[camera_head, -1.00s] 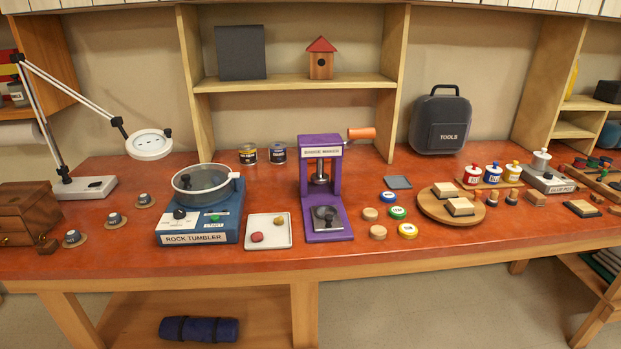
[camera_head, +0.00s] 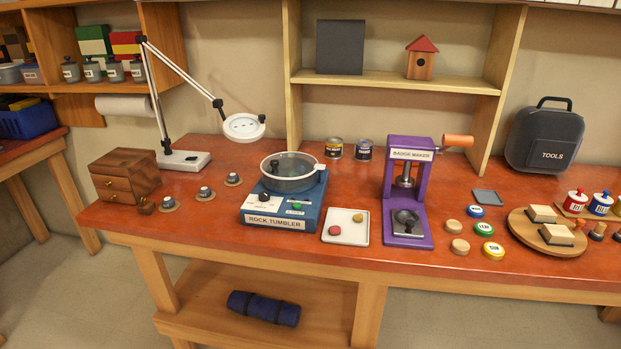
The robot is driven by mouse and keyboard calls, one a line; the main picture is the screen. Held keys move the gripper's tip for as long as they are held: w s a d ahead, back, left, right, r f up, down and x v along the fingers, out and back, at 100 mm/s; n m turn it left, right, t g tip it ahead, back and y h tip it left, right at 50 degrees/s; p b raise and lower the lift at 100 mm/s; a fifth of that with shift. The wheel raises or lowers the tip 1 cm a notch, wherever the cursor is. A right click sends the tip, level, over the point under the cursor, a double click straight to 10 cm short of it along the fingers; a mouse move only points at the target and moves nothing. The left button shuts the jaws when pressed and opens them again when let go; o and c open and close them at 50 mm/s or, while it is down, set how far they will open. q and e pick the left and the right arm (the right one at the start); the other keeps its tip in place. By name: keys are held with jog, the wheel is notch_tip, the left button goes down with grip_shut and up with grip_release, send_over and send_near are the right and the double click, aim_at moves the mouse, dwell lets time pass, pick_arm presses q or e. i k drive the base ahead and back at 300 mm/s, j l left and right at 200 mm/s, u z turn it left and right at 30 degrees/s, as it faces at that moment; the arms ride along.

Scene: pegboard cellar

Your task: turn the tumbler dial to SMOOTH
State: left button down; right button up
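The rock tumbler (camera_head: 284,208) is a blue box on the bench with a clear round drum (camera_head: 288,172) on top and a "ROCK TUMBLER" label on its front. Its black dial (camera_head: 264,198) sits at the left of the front panel on a pale plate. The dial's markings are too small to read, so I cannot tell its setting. Neither of my grippers is in view.
A white tray (camera_head: 330,239) with two stones stands right of the tumbler, then the purple badge maker (camera_head: 420,228). Several small grey-topped pieces on round bases (camera_head: 205,194) and a wooden drawer box (camera_head: 98,193) are to the left. A magnifier lamp (camera_head: 242,127) reaches above and behind.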

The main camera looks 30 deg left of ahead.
aim_at(264, 197)
jog(key=u, duration=1.1)
